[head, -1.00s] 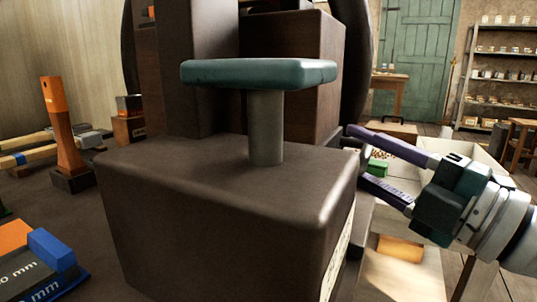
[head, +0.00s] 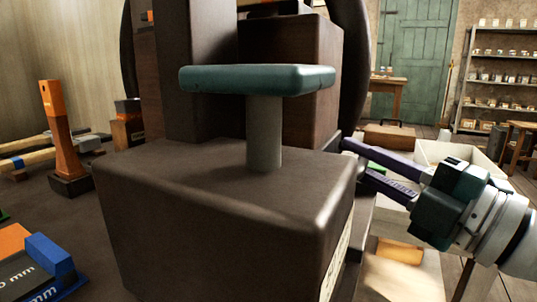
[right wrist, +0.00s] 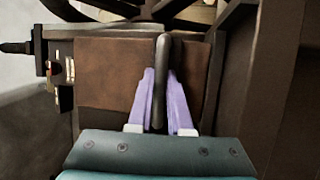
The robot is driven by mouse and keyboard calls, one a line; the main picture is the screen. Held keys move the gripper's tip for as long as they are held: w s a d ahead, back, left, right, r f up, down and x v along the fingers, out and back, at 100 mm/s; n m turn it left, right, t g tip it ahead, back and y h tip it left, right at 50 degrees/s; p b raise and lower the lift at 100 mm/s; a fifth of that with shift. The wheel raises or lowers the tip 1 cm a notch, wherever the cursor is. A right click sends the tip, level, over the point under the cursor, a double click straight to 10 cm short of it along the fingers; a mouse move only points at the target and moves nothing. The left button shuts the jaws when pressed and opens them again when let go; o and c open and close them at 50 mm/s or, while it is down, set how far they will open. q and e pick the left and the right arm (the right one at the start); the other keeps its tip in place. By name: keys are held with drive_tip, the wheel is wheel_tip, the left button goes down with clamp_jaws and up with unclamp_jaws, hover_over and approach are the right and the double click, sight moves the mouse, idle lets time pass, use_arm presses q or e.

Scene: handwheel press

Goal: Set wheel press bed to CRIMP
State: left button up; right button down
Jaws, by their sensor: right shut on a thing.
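The press stands close in front of me in the head view, with a heavy brown body (head: 220,215). Its teal plate (head: 257,79) sits level on a grey post (head: 264,134). A dark curved wheel rim (head: 355,55) shows behind it. My right gripper (head: 354,160), with purple fingers, is at the press's right side, its tips partly hidden by the body. In the right wrist view it is shut on a dark rounded bar (right wrist: 161,60). A small marked strip (right wrist: 66,72) lies left of the bar, too small to read. My left gripper is out of view.
Blue and orange blocks marked mm (head: 45,255) lie at the front left. A green door (head: 412,60) and shelves (head: 500,60) are behind.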

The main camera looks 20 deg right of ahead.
idle(0.7)
drive_tip(key=shift+w+a, duration=0.2)
drive_tip(key=shift+w, duration=0.05)
drive_tip(key=w+a, duration=0.2)
drive_tip(key=w, duration=0.1)
drive_tip(key=shift+a, duration=0.25)
drive_tip(key=shift+s+f, duration=0.1)
